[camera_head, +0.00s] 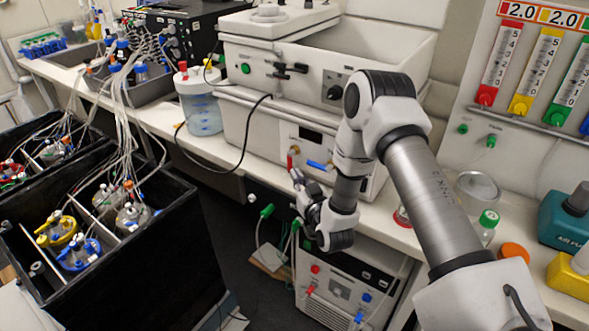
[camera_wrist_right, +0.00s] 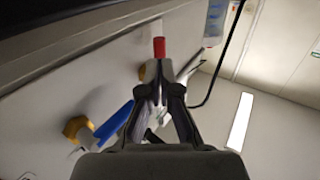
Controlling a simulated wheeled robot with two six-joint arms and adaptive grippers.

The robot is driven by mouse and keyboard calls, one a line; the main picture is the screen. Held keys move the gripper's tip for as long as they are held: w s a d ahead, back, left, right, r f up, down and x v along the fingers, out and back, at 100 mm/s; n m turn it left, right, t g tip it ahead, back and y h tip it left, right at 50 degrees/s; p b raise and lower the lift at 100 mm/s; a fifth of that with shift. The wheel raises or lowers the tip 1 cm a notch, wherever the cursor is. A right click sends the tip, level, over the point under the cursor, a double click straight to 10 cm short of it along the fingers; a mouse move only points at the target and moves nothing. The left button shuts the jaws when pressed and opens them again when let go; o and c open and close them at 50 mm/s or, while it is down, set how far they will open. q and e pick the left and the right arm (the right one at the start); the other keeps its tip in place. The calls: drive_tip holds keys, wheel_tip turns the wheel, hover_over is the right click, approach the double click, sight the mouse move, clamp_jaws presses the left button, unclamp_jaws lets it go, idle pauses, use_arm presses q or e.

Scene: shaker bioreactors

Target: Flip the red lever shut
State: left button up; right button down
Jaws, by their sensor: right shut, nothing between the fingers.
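The red lever (camera_head: 290,161) is on the front panel of the white bench unit and points roughly up and down in the head view. In the right wrist view the red lever (camera_wrist_right: 159,47) shows just beyond my fingertips, by a brass fitting (camera_wrist_right: 142,72). My right gripper (camera_head: 296,175) is shut and empty, with its tips (camera_wrist_right: 160,78) close to the lever; I cannot tell whether they touch it. The fingers hide part of the lever's base. My left gripper is not in view.
A blue lever (camera_head: 320,164) lies sideways right of the red one, on its own brass fitting (camera_wrist_right: 76,128). A black cable (camera_head: 246,140) hangs to the left. A clear bottle (camera_head: 199,103) stands left of the unit. A control box (camera_head: 345,290) is below the bench.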

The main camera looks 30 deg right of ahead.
drive_tip(key=shift+w+d, duration=0.2)
drive_tip(key=shift+w, duration=0.75)
